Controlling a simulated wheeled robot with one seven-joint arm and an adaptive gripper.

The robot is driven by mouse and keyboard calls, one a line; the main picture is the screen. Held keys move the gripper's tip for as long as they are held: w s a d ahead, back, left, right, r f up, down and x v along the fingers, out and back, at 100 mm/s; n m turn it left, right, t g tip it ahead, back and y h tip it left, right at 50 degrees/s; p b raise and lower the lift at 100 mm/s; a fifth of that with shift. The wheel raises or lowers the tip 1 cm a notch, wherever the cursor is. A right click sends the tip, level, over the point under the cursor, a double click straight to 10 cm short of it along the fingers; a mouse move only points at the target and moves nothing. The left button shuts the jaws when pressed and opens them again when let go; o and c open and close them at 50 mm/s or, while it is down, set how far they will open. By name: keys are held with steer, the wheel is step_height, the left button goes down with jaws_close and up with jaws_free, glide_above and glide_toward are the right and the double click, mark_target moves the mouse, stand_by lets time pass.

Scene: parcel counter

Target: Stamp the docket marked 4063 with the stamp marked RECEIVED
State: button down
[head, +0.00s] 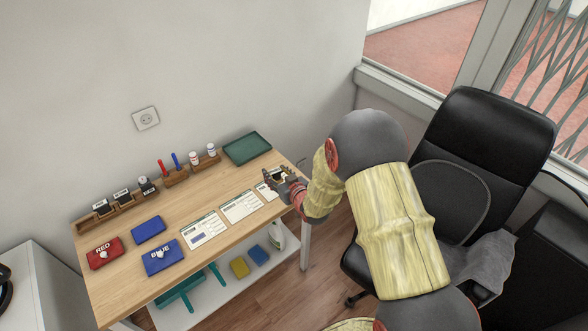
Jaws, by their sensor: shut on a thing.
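My gripper (279,179) is at the right end of the wooden counter, shut on a small dark stamp (278,174) with a pale top. Its marking cannot be read. The stamp is over or beside the rightmost docket (265,191), which my gripper partly hides; contact cannot be told. Two more white dockets lie to the left, a middle one (240,207) and a left one (205,230). Their numbers are too small to read. A wooden rack (113,211) at the back left holds more dark stamps with unreadable labels.
A red pad marked RED (112,253), a blue one marked BLUE (172,261) and a plain blue piece (148,230) lie at the left. A holder (178,178) with pens and small bottles and a green tray (246,147) stand at the back. A black chair (490,140) is at right.

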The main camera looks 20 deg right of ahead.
steer(key=shift+w+a+r+n+y, duration=0.2)
steer(key=shift+a+r+n+y, duration=0.1)
steer(key=shift+a, duration=0.25)
steer(key=shift+s+a+f, duration=0.1)
steer(key=shift+f, duration=0.1)
steer(key=b, duration=0.4)
glide_above(275, 195)
steer(key=shift+f, duration=2.55)
steer(key=shift+f, duration=0.4)
steer(key=shift+r+p, duration=1.5)
steer(key=shift+r, duration=1.6)
steer(key=shift+f, duration=0.1)
